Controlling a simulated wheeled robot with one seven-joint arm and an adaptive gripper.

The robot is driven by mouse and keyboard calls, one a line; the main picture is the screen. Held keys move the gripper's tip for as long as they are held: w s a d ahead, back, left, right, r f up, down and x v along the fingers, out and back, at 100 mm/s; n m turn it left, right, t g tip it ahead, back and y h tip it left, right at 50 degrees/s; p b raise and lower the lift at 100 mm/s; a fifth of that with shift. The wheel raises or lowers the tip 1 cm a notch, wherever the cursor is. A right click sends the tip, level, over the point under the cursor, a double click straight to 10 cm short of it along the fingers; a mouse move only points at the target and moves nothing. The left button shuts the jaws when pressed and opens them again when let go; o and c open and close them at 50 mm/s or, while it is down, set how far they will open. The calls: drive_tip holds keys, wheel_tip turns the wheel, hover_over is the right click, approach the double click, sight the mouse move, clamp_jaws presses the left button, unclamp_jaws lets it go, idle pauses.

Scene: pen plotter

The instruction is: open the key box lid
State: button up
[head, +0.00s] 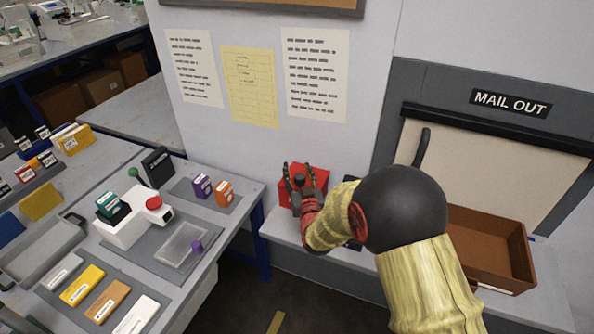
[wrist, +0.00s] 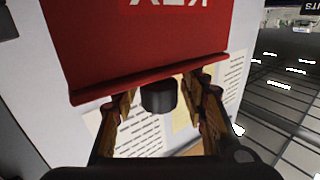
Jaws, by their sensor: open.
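The red key box (head: 321,177) stands on the grey ledge against the wall, partly hidden by my gripper in the head view. Its red face with white lettering, cut off by the frame edge, fills the top of the wrist view (wrist: 140,50), with a projecting red lip along the near edge. A black knob (wrist: 158,97) shows just below that lip; it also shows in the head view (head: 299,180). My gripper (head: 300,187) is open at the box, with one finger on each side of the knob. I cannot tell whether the fingers touch it.
A brown open tray (head: 487,225) stands on the ledge to the right, under the MAIL OUT sign (head: 511,103). A bent black handle (head: 422,147) stands near my arm. The plotter table (head: 110,260) is to the left. Paper sheets (head: 317,75) hang on the wall above.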

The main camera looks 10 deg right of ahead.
drive_tip(key=shift+w, duration=0.75)
drive_tip(key=c, duration=0.3)
drive_tip(key=c, duration=0.8)
drive_tip(key=shift+s, duration=0.1)
clamp_jaws()
